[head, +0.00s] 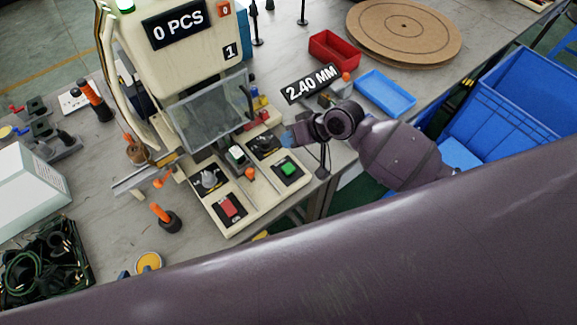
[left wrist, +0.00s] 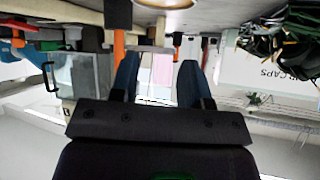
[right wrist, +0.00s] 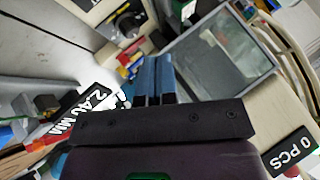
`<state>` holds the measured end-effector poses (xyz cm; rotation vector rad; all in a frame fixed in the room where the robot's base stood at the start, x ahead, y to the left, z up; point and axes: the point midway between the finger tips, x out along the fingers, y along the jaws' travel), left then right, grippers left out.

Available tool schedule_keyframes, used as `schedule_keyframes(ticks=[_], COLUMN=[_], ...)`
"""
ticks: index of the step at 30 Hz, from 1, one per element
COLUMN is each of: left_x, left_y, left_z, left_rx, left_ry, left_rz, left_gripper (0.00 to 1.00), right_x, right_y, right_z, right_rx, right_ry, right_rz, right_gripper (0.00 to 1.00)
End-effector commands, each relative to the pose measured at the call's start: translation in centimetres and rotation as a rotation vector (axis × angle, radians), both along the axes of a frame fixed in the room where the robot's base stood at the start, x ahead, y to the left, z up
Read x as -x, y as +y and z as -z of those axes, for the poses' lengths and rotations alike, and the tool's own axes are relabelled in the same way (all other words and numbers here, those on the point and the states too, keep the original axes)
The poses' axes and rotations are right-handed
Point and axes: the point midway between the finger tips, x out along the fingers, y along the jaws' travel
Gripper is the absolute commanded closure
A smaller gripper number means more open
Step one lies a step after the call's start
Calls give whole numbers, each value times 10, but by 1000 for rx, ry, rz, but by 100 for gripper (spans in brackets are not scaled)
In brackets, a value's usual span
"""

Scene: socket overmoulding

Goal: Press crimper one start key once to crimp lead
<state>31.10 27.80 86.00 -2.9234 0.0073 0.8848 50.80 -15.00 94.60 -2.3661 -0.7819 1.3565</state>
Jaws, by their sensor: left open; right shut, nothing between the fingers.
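Crimper one (head: 190,60) is a cream machine showing "0 PCS" and "1", with a clear guard (head: 210,110) in front. Its control panel (head: 235,208) carries a green key (head: 288,169), a red key (head: 229,207) and dark dials. My right gripper (head: 287,138) is shut and empty, just above the panel's right back part, behind the green key. In the right wrist view its blue fingers (right wrist: 155,78) are together, apart from the guard. My left gripper (left wrist: 158,75) is open and empty in the left wrist view; the head view mostly hides it. I cannot make out the lead.
A "2.40 MM" display (head: 311,84) stands close to my right gripper. A red tray (head: 334,50), a blue tray (head: 385,93) and a round brown board (head: 404,30) lie to the right. An orange-handled tool (head: 164,216) stands left of the panel. Cables fill a black bin (head: 85,270).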

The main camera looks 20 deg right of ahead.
Motion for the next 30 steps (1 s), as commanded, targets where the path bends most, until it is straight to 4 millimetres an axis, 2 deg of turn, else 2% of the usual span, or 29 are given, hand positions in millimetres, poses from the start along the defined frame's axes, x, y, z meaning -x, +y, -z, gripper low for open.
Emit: schedule_keyframes(ticks=[8, 14, 24, 30], left_x=[-3, -7, -17, -17], left_y=[0, -1, -2, -2], left_z=[-2, 13, 27, 32], left_rx=[0, 0, -1, -3], left_ry=[-6, -18, -43, -41], left_rz=[2, 3, 9, 10], left_gripper=[57, 57, 57, 57], right_x=[1, 1, 1, 0], right_y=[0, 0, 0, 0], right_z=[19, 46, 77, 87], right_rx=[0, 1, 1, 0], right_ry=[3, 1, 2, 1], right_rz=[0, 1, 0, 1], right_gripper=[100, 100, 100, 100])
